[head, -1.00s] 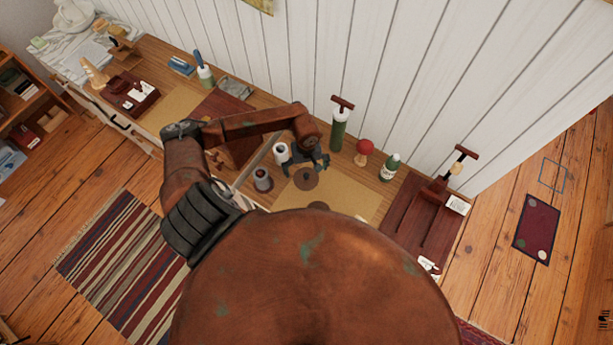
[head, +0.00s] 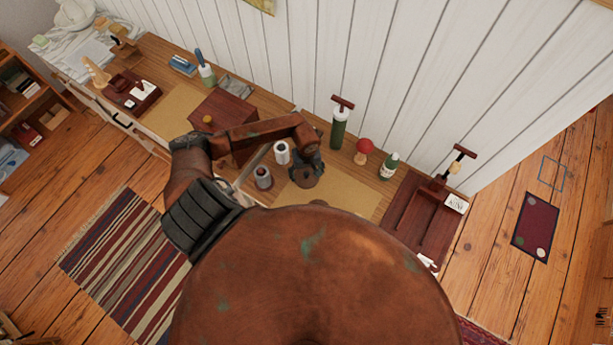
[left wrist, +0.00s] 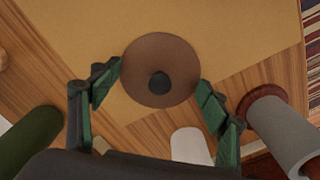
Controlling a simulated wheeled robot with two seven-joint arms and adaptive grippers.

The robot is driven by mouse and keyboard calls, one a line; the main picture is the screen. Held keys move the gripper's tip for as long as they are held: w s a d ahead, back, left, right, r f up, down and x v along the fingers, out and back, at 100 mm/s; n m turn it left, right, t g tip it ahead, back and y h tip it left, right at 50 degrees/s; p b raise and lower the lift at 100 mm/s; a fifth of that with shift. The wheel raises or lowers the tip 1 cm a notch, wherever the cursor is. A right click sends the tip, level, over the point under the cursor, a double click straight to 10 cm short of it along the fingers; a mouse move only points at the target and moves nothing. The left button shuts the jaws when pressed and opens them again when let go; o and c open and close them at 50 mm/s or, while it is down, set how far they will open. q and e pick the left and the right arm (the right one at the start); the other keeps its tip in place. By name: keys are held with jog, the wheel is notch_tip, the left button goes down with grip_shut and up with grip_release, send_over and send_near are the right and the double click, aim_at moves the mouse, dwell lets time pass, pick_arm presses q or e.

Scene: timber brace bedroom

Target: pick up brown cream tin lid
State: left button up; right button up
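In the head view the lid (head: 302,179) is partly hidden under my left gripper (head: 308,168). In the left wrist view my left gripper (left wrist: 160,77) has its green-padded fingers spread wide on opposite sides of the lid. The fingertips are at or very close to the rim; I cannot tell whether they touch. What lies under the lid is hidden. My right gripper is not in view.
A white spool (head: 282,153) and a grey cylinder (head: 264,178) stand left of the lid. The tan mat (head: 350,195) is bare right of the lid.

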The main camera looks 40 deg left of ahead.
pick_arm(q)
jog(key=shift+s, duration=0.1)
grip_shut()
dwell(0.6)
